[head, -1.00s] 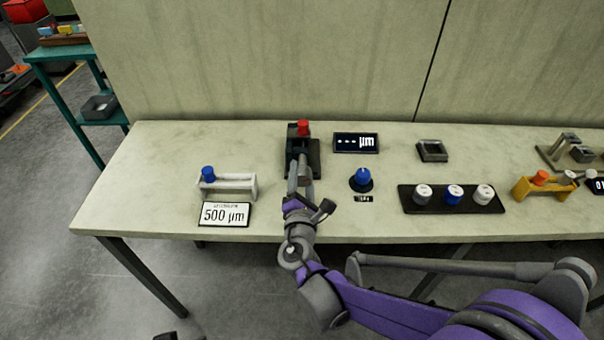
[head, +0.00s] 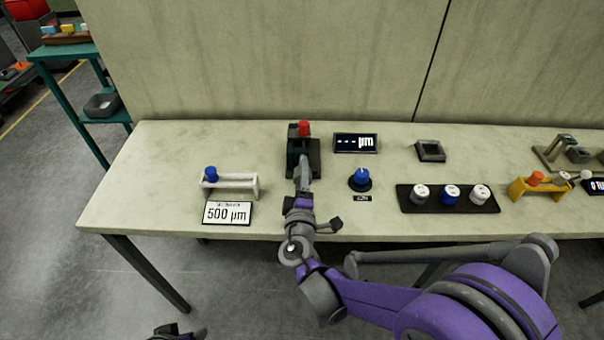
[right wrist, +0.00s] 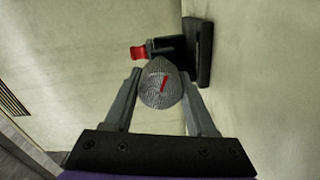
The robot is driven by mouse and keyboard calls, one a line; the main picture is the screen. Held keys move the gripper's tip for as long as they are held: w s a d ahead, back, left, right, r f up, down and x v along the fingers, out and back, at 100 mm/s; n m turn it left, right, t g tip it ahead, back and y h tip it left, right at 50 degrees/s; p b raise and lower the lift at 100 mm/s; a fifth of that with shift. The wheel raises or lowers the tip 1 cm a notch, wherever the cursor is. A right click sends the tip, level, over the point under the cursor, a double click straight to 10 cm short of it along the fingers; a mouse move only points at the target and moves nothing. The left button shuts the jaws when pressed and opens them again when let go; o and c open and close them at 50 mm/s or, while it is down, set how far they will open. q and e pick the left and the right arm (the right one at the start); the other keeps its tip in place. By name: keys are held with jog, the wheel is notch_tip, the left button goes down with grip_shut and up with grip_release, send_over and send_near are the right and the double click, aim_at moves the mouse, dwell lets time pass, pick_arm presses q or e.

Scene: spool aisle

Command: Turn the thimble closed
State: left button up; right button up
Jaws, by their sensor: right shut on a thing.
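The thimble (right wrist: 161,85) is a grey knurled knob with a red mark on its face, seen end-on in the right wrist view. It belongs to a dark fixture (right wrist: 203,50) with a red part (right wrist: 138,53). In the head view the fixture (head: 316,172) stands at the back of the bench with its red cap (head: 304,128) on top. My right gripper (head: 304,165) is in front of the fixture, its fingers on both sides of the thimble and shut on it. In the head view the arm hides the thimble. A dark part at the bottom edge looks like my left gripper (head: 180,332), mostly cut off.
A display reading "--- µm" (head: 356,143) and a blue dial (head: 360,179) are right of the fixture. A "500 µm" card (head: 228,213) and a white frame gauge (head: 238,187) are left. A black tray (head: 440,207) with several capped pieces stands further right.

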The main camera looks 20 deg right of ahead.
jog(key=m, duration=0.3)
jog(key=shift+m+p, duration=0.3)
jog(key=shift+m, duration=1.8)
jog(key=o, duration=1.4)
jog(key=shift+p, duration=0.3)
jog(key=v, duration=1.1)
jog(key=shift+r, duration=0.1)
jog(key=shift+d, duration=0.1)
